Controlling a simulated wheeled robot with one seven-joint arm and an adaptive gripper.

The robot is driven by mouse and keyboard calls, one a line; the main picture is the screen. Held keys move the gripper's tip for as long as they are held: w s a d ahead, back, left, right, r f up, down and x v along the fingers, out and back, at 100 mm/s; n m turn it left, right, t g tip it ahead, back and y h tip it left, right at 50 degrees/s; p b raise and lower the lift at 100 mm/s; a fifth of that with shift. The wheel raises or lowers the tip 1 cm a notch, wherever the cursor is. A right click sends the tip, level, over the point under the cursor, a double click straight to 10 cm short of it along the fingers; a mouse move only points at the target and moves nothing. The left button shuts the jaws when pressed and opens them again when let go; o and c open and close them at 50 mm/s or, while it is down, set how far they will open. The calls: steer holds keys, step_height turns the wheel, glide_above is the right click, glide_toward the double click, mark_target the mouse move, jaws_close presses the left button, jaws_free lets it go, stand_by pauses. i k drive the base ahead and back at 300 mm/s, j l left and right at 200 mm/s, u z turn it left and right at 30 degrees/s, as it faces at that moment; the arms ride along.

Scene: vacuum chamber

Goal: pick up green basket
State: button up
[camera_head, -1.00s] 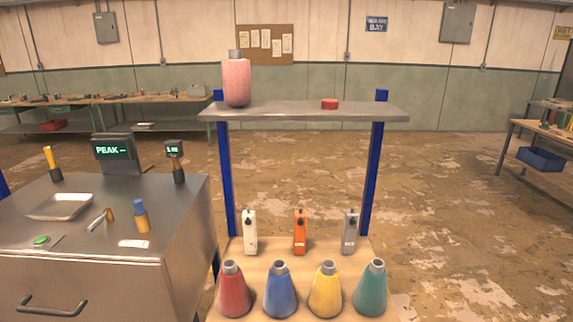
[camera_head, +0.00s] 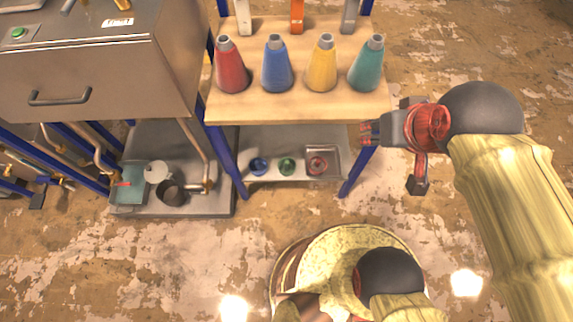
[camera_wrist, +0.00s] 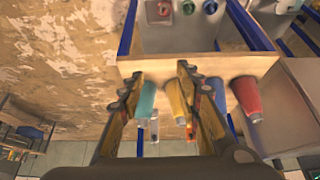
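The green basket (camera_head: 288,166) is a small round green item on the low shelf under the wooden shelf, between a blue one (camera_head: 259,166) and a metal tray holding a red one (camera_head: 317,163). In the wrist view the green basket (camera_wrist: 188,7) is at the top edge, partly cut off. My gripper (camera_head: 367,133) is at the right end of the rack, above and to the right of the basket and apart from it. In the wrist view my gripper (camera_wrist: 159,74) has its fingers spread with nothing held between them.
Red, blue, yellow and teal cones (camera_head: 366,63) stand on the wooden shelf (camera_head: 300,107) above the basket. Blue posts (camera_head: 357,172) flank the low shelf (camera_head: 262,143). A metal cabinet (camera_head: 110,75) stands left. The floor in front is open.

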mark_target(286, 166)
steer(key=k+l, duration=0.15)
steer(key=k, duration=0.25)
steer(key=k+l, duration=0.1)
steer(key=k, duration=0.35)
steer(key=k+l, duration=0.15)
steer(key=k, duration=0.25)
steer(key=u, duration=0.05)
